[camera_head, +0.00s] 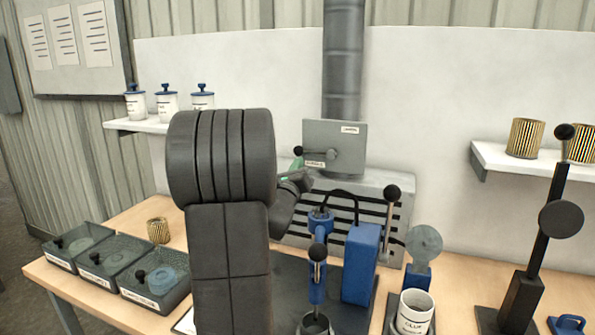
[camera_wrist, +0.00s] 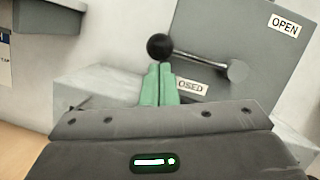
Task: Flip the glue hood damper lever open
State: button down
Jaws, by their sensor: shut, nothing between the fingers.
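The damper lever is a thin metal rod with a black ball knob (camera_wrist: 160,47), running from a round pivot (camera_wrist: 237,71) on a grey panel (camera_wrist: 222,35). The knob is at the left, near a label (camera_wrist: 191,87) partly hidden that reads "OSED"; an "OPEN" label (camera_wrist: 284,26) is at the panel's upper right. In the head view the lever knob (camera_head: 298,151) also points left. My gripper (camera_wrist: 158,70) has green fingers, shut and empty, with tips just below the knob; I cannot tell whether they touch it. In the head view my arm hides most of the gripper (camera_head: 298,164).
The grey vented hood (camera_head: 373,184) stands on the bench below a dark duct (camera_head: 342,60). A second upright lever with a black knob (camera_head: 392,192) stands right of the panel. A blue press (camera_head: 361,262), a glue pot (camera_head: 414,312) and lidded bins (camera_head: 115,256) crowd the bench.

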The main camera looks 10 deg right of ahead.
jog(key=shift+a+r+m+b, duration=0.2)
jog(key=shift+r+m+b, duration=0.15)
jog(key=shift+m+b, duration=0.7)
jog(key=m+h+b, duration=0.1)
jog(key=b, duration=0.1)
jog(key=r+m+b, duration=0.1)
jog(key=b, duration=0.1)
jog(key=shift+a+r+m+g+h+b, duration=0.1)
jog(key=shift+r+m+g+h+b, duration=0.2)
jog(key=shift+m+h+b, duration=0.1)
notch_tip(320, 180, up, 3)
jog(key=m+g+h+b, duration=0.1)
jog(key=m+b, duration=0.2)
jog(key=m, duration=0.1)
jog(key=shift+m, duration=0.35)
jog(key=r+m, duration=0.1)
jog(key=m, duration=0.1)
jog(key=d+r+m+g+h+b, duration=0.1)
jog(key=m, duration=0.1)
jog(key=s+r+m+g+h+b, duration=0.1)
jog(key=shift+d+r+m, duration=0.2)
jog(key=shift+d+m, duration=0.2)
jog(key=m, duration=0.1)
jog(key=d+r+m+g, duration=0.1)
jog(key=m, duration=0.1)
jog(key=s+r+m, duration=0.1)
jog(key=shift+d+g, duration=0.35)
jog(key=shift+g, duration=0.05)
jog(key=shift+s+d+r, duration=0.2)
jog(key=shift+s+d, duration=0.1)
